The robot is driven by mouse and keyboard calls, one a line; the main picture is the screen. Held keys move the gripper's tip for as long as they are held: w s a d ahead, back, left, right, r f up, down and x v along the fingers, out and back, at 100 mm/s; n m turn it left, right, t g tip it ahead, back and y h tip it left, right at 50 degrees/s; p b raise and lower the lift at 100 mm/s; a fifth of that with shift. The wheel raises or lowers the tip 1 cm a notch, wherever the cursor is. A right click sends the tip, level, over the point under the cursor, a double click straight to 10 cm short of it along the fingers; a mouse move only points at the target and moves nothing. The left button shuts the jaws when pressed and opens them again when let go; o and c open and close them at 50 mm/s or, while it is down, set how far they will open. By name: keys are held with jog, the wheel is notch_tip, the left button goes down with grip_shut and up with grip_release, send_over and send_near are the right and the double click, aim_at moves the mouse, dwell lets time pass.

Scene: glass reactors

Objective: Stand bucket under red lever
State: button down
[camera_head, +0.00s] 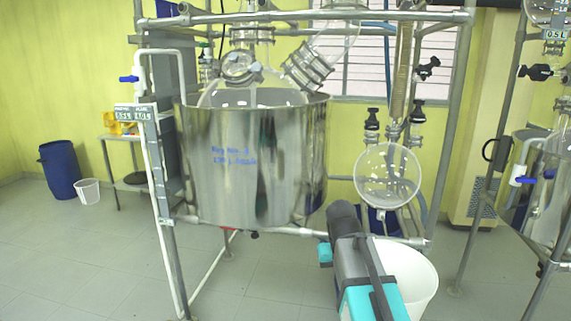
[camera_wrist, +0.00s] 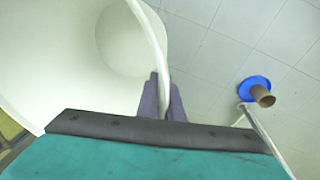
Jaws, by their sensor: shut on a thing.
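The white bucket (camera_head: 413,272) is at the lower right of the head view, partly hidden by my arm. In the wrist view it fills the left side, with its open inside (camera_wrist: 60,60) showing. My gripper (camera_wrist: 163,92) is shut on the bucket's rim, one finger on each side of the wall. My fingertips are hidden in the head view. A small red piece (camera_head: 228,229), likely the red lever, shows beneath the steel vessel (camera_head: 255,160), left of the bucket. Whether the bucket touches the floor is unclear.
The metal frame (camera_head: 300,232) carries the steel vessel and a round glass flask (camera_head: 387,175). Another reactor frame (camera_head: 490,180) stands at the right. A blue drum (camera_head: 59,170) and a small white bin (camera_head: 88,191) stand far left. Floor in front is clear.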

jog(key=shift+s+r+p, duration=0.3)
jog(key=shift+r+p, duration=0.2)
jog(key=shift+r, duration=0.25)
jog(key=shift+f, duration=0.1)
jog(key=s+f, duration=0.4)
jog(key=f, duration=1)
jog(key=shift+f, duration=0.35)
jog(key=shift+d, duration=0.1)
